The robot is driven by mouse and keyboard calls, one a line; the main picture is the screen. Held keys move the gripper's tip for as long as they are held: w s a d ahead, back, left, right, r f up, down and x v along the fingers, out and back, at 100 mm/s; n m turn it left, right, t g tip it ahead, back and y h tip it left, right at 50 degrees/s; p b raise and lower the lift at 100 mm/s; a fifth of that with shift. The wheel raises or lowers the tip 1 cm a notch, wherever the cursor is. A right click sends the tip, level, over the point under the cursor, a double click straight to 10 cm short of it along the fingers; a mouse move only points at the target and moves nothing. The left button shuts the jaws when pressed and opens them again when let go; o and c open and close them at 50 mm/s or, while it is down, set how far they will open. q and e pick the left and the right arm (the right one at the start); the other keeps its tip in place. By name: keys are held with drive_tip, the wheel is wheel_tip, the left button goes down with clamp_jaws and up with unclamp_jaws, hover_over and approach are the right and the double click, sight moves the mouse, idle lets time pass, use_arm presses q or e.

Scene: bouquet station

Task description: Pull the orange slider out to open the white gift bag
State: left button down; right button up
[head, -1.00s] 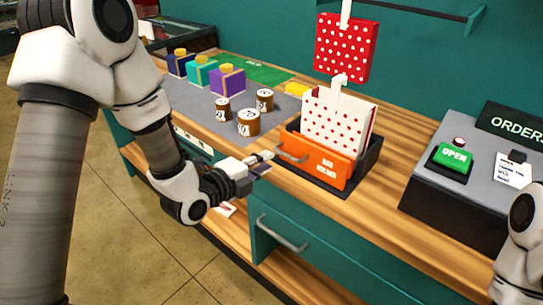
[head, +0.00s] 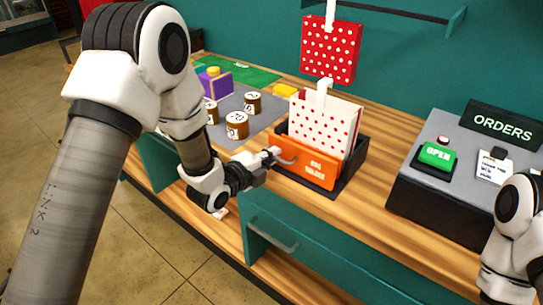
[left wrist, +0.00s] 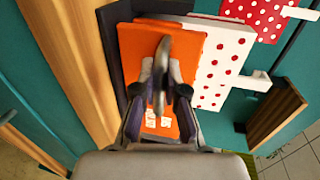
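The orange slider (head: 303,165) is the front plate of a black holder and carries a grey bar handle (left wrist: 162,78). The white gift bag with red dots (head: 325,120) stands upright behind the slider; it also shows in the left wrist view (left wrist: 222,62). My left gripper (head: 272,156) is at the handle, in front of the slider's left part. In the left wrist view its fingers (left wrist: 161,82) lie on either side of the handle. I cannot tell whether they press on it. My right gripper is outside the frames.
A red dotted bag (head: 331,50) hangs above. Several small labelled pots, including one brown pot (head: 237,125), stand on the grey mat left of the holder. A console with a green OPEN button (head: 437,156) stands at right. A drawer handle (head: 272,238) is below the counter.

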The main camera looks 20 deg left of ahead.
use_arm(q)
drive_tip(key=shift+s+a+f+b, duration=0.1)
drive_tip(key=shift+s+f+b, duration=0.15)
drive_tip(key=shift+b, duration=0.4)
drive_tip(key=shift+s+r, duration=0.15)
drive_tip(key=shift+r, duration=0.1)
drive_tip(key=c, duration=1.5)
unclamp_jaws()
drive_tip(key=v, duration=0.7)
drive_tip(key=shift+s+a, duration=0.1)
drive_tip(key=shift+s, duration=0.1)
